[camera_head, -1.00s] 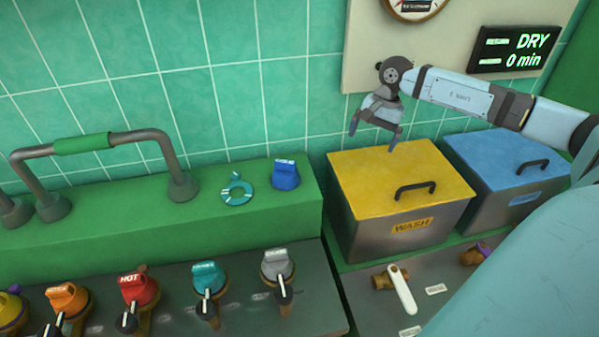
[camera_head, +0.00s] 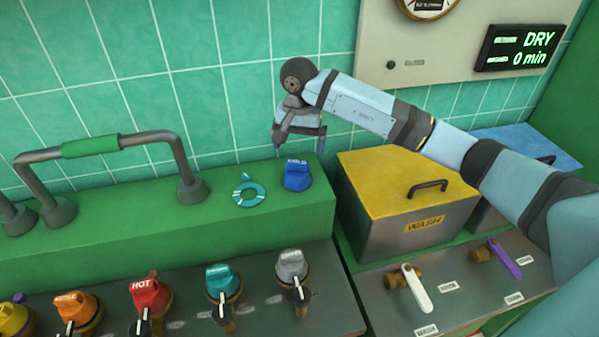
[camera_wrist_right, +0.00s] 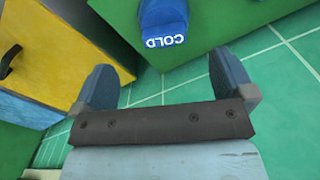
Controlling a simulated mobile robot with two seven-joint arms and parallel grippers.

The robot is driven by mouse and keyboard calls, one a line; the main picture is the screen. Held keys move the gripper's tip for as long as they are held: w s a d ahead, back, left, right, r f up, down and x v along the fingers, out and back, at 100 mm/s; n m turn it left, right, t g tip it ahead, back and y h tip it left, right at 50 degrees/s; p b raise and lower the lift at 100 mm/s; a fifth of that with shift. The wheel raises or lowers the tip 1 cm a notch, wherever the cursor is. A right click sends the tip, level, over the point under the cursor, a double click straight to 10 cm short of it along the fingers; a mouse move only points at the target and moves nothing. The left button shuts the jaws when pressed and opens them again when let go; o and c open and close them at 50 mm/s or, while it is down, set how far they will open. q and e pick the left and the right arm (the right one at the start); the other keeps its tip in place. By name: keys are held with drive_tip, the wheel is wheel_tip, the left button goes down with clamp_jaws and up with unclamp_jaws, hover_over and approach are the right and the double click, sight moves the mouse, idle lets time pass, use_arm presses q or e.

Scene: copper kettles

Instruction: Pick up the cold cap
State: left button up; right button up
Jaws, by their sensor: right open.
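The blue cold cap (camera_head: 297,175) stands on the green ledge at its right end, beside a teal ring. In the right wrist view the cap (camera_wrist_right: 163,22) shows its white COLD lettering at the top edge, ahead of the fingers. My right gripper (camera_head: 298,146) is above and slightly behind the cap in the head view, fingers pointing down, apart from it. In the wrist view its two fingers (camera_wrist_right: 165,88) are spread wide with nothing between them. My left gripper is in neither view.
The teal ring (camera_head: 249,194) lies left of the cap on the green ledge (camera_head: 120,235). The yellow-lidded WASH box (camera_head: 400,205) stands to the right, a blue-lidded box (camera_head: 530,150) beyond it. A grey pipe handle (camera_head: 95,148) rises at left. Several coloured knobs line the front panel.

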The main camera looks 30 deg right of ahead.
sight(298, 169)
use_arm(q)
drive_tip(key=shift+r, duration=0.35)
use_arm(e)
wheel_tip(298, 169, down, 5)
drive_tip(key=shift+r, duration=0.15)
drive_tip(key=shift+w+f+p, duration=0.15)
drive_tip(key=shift+f+p, duration=0.35)
drive_tip(key=shift+f, duration=0.85)
drive_tip(key=shift+w+f+p, duration=0.1)
drive_tip(key=shift+f+p, duration=0.4)
drive_tip(key=shift+f, duration=0.8)
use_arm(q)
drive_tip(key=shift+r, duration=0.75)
use_arm(e)
drive_tip(key=c, duration=0.7)
